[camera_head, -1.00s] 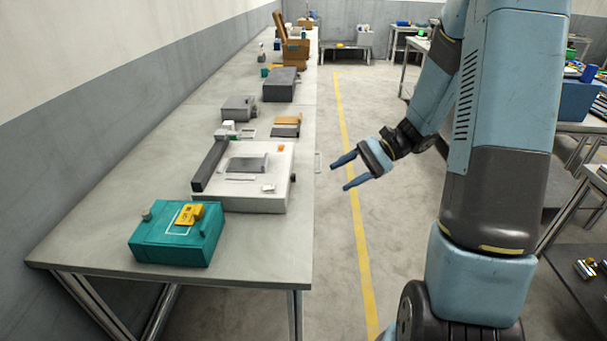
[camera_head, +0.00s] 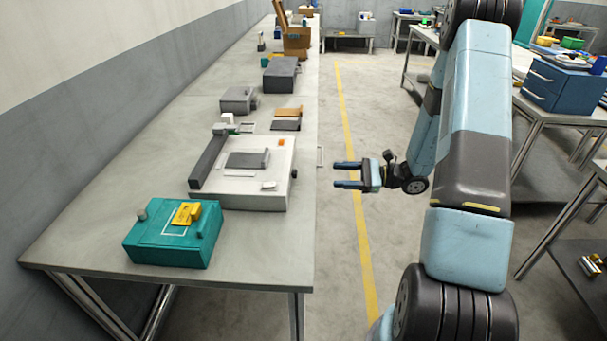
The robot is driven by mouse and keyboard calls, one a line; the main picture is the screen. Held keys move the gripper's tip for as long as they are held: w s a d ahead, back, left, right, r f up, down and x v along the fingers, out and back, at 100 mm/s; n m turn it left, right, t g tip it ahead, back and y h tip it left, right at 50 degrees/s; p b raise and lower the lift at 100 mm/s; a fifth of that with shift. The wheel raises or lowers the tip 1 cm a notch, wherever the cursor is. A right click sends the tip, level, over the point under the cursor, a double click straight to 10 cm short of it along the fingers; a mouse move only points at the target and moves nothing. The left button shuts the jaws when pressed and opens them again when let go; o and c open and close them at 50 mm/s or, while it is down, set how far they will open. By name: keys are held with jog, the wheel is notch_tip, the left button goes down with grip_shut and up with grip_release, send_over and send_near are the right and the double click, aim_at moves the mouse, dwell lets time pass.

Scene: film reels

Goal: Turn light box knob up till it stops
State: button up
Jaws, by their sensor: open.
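A flat white box (camera_head: 240,199), which looks like the light box, lies on the long bench near its right edge. A small dark knob (camera_head: 294,173) shows on its right side, facing the aisle; its turn position is too small to read. My gripper (camera_head: 336,174) is open and empty over the aisle, right of the bench. Its two fingers point left toward the knob's side of the box, apart from it by a short gap in the picture.
A teal box (camera_head: 172,240) with a grey knob and yellow piece stands at the bench's near end. Grey boxes (camera_head: 238,100) stand farther back. The aisle floor (camera_head: 345,240) is clear.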

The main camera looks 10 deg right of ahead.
aim_at(304, 181)
jog(key=a, duration=0.3)
jog(key=w+a, duration=0.1)
jog(key=a, duration=0.3)
jog(key=w+a, duration=0.1)
jog(key=a, duration=0.3)
jog(key=shift+w+a, duration=0.1)
jog(key=shift+a, duration=0.05)
jog(key=shift+c, duration=0.4)
grip_shut()
jog(key=shift+m, duration=0.4)
jog(key=m, duration=0.3)
jog(key=shift+w+m, duration=0.1)
jog(key=shift+m, duration=0.3)
jog(key=shift+r+m, duration=0.1)
jog(key=shift+m, duration=2.1)
jog(key=shift+w, duration=0.1)
